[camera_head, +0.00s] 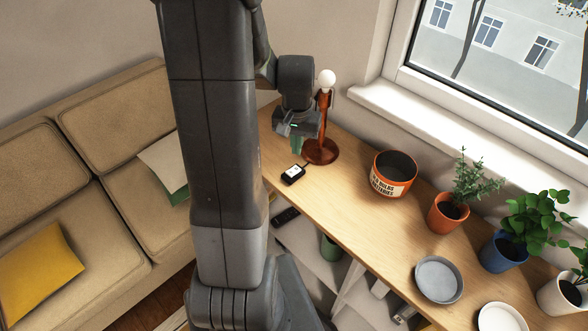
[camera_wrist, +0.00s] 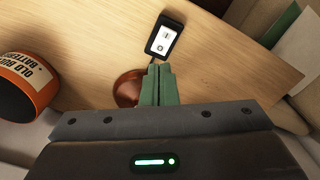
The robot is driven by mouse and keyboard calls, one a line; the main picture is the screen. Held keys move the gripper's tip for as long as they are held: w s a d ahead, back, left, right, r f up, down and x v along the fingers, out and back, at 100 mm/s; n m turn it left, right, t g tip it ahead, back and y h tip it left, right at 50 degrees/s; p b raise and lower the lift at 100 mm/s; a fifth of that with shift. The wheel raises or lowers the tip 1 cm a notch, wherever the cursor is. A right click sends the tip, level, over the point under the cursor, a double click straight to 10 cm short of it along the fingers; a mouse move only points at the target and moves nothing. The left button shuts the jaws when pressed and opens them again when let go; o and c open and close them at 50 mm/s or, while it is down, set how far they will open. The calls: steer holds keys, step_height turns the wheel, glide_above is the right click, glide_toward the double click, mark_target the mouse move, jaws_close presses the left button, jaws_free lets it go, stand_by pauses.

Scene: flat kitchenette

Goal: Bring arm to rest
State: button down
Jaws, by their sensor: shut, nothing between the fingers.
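My arm rises through the middle of the head view and hides part of the sofa and shelf. My gripper (camera_head: 296,144) hangs above the far end of the wooden shelf top (camera_head: 330,208), in front of a red-brown lamp stand (camera_head: 322,150) with a white bulb. In the wrist view my gripper (camera_wrist: 159,84) shows two green fingers pressed together with nothing between them. A small black device with a white face (camera_wrist: 164,37) lies on the wood just beyond the fingertips. It also shows in the head view (camera_head: 293,174). The lamp's base (camera_wrist: 127,88) is partly hidden behind the fingers.
An orange-and-black labelled bin (camera_head: 394,174) stands on the shelf right of the lamp. Potted plants (camera_head: 447,212), a grey bowl (camera_head: 439,279) and a white dish (camera_head: 502,318) stand nearer. A window (camera_head: 500,50) is at the right. A beige sofa (camera_head: 100,215) with a yellow cushion (camera_head: 38,268) is left.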

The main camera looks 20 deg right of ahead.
mark_target(296, 168)
steer(key=shift+r, duration=0.3)
steer(key=shift+f, duration=0.15)
step_height(296, 168, down, 7)
steer(key=b, duration=0.5)
steer(key=shift+r, duration=0.3)
